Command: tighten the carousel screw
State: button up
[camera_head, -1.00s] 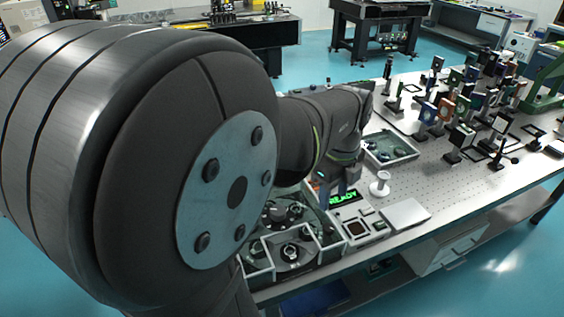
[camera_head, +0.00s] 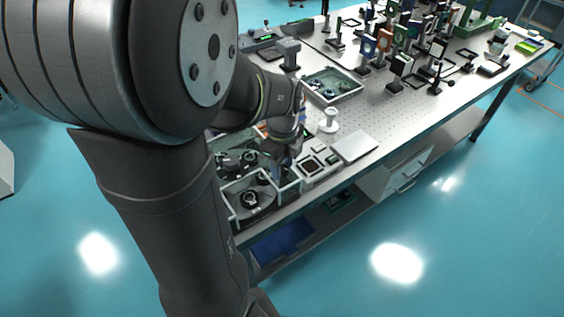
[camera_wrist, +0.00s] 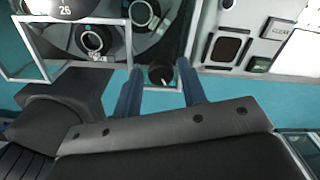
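The carousel is a dark round assembly in a clear-walled frame (camera_head: 228,205) at the near left corner of the table. In the wrist view its dark disc (camera_wrist: 165,45) shows at the top, with a ringed holder (camera_wrist: 92,40). A small black round knob (camera_wrist: 161,77), perhaps the carousel screw, sits at the frame's corner. My gripper (camera_wrist: 160,66) has its two blue fingers apart, one on each side of the knob in the picture. I see no contact with it. In the head view my gripper (camera_head: 281,160) is over the carousel's right side, its fingertips hard to make out.
A control panel (camera_head: 318,163) with buttons is just right of the carousel. A white spool-like stand (camera_head: 329,121), a pale flat plate (camera_head: 355,147) and a parts tray (camera_head: 335,85) lie beyond. Several optical mounts crowd the far table. The perforated tabletop (camera_head: 400,112) has free room.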

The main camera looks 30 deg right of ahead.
jog(key=c, duration=0.7)
